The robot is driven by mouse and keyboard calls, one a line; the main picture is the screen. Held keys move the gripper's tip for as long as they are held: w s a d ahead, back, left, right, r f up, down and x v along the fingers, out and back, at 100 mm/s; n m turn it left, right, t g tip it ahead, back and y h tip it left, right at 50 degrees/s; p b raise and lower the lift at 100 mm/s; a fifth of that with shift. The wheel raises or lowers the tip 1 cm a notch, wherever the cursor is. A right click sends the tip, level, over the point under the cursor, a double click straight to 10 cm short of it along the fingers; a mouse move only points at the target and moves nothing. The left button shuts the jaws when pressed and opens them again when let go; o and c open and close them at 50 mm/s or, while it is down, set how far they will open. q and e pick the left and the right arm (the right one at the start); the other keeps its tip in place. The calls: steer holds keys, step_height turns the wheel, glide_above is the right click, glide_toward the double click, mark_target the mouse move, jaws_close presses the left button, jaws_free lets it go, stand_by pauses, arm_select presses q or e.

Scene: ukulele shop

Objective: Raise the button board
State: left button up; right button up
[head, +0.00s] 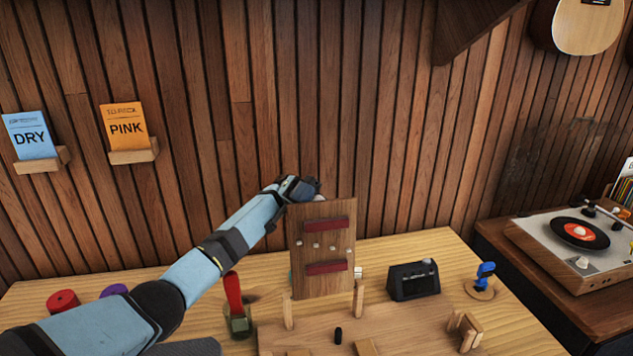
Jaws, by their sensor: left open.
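The button board (322,262) is a brown wooden panel with two dark red bars and a row of small pale buttons between them. It stands close to upright near the middle of the table. My left gripper (306,188) is at the board's top edge, partly hidden behind it. It is open, but its fingers are hard to make out, and I cannot tell whether they touch the board. My right gripper is not in view.
Two wooden pegs (358,302) stand before the board on a wooden base (400,335). A black device (413,281) and a blue clip-like item (485,275) are to the right. A red-handled tool (234,297) stands left, near red (63,301) and purple rolls.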

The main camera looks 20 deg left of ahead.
arm_select(q)
step_height(320, 180, up, 20)
steer(key=shift+b, duration=0.4)
steer(key=shift+s+f, duration=0.1)
steer(key=shift+f, duration=0.1)
